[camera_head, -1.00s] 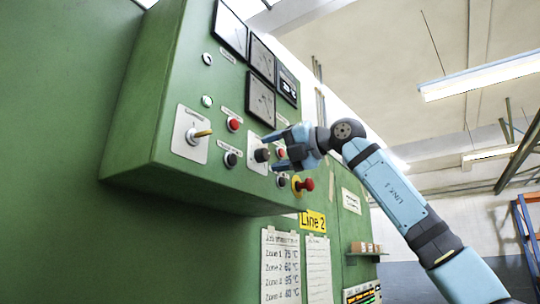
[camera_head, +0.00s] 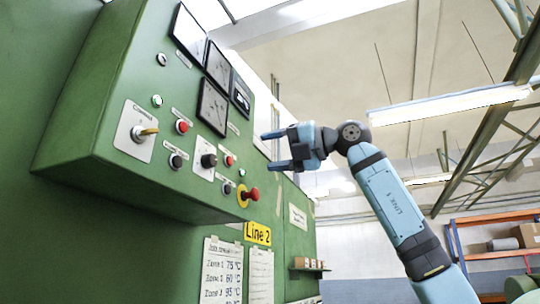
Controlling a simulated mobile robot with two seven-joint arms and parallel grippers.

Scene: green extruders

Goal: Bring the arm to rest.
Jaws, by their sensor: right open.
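My right gripper (camera_head: 273,150) is open and empty, with two blue fingers pointing left. Its blue arm (camera_head: 393,205) comes up from the lower right. In the picture the fingers lie just right of the control knobs on the green control box (camera_head: 75,145), and no contact with a knob shows. The black knob (camera_head: 208,160) on its white plate is in plain view left of the fingers. The red mushroom button (camera_head: 248,194) on a yellow ring is below them. My left gripper is out of view.
The box also carries a brass-coloured selector handle (camera_head: 146,132), a red button (camera_head: 182,126) and dark gauges (camera_head: 212,106). A yellow "Line 2" label (camera_head: 257,233) and paper sheets (camera_head: 221,272) are below. Orange shelving (camera_head: 495,245) stands at the right. The space around the arm looks open.

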